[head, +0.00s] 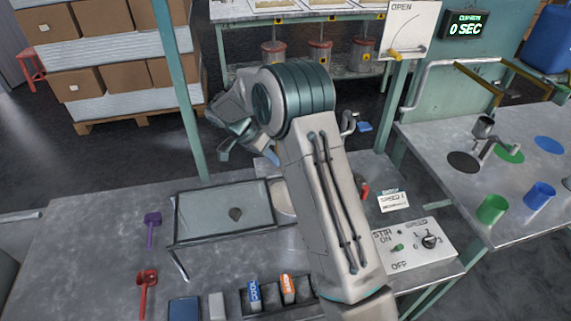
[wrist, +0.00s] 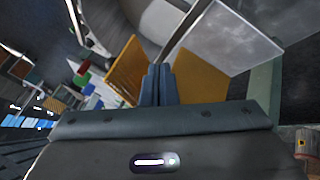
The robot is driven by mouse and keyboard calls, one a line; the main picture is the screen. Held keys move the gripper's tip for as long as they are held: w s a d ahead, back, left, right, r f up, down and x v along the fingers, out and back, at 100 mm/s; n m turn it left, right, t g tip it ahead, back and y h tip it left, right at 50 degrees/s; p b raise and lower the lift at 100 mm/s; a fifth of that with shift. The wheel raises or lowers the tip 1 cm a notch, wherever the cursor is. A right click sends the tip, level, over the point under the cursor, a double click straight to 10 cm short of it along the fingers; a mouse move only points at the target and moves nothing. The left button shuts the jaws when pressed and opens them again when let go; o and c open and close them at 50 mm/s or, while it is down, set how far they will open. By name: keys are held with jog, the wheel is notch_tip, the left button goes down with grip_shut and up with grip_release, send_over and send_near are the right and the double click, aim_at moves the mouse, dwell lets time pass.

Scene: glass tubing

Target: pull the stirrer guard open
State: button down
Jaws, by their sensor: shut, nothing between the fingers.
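A dark-framed, see-through panel (head: 205,207), which looks like the stirrer guard, is on the left bench, with a small dark shape showing in it. Part of its right side is hidden behind my arm. My gripper (head: 228,152) is up in the air above and beyond the panel, apart from it. In the wrist view its two blue-grey fingers (wrist: 160,84) are together with nothing between them. The stirrer control box (head: 415,247), with a green switch and a speed knob, sits at the bench's right end.
A green post (head: 180,85) rises behind the bench. The right table (head: 500,190) holds green and blue cups. Stacked cartons (head: 110,60) stand behind.

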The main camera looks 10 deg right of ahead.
jog(key=shift+s+d+f+p, duration=0.15)
jog(key=shift+s+d+p, duration=0.15)
jog(key=shift+s+d, duration=0.5)
jog(key=shift+s+d+f+p, duration=0.15)
jog(key=shift+s+d+p, duration=0.1)
jog(key=shift+s+d, duration=0.55)
jog(key=shift+s+a+f+b, duration=0.1)
jog(key=shift+s+a+b, duration=0.05)
jog(key=shift+b, duration=0.15)
jog(key=s+d+n+t+b, duration=0.5)
jog(key=n+b, duration=0.4)
jog(key=b, duration=0.6)
jog(key=shift+s+d+t+y, duration=0.3)
jog(key=shift+s+d+y, duration=0.1)
jog(key=shift+d, duration=0.45)
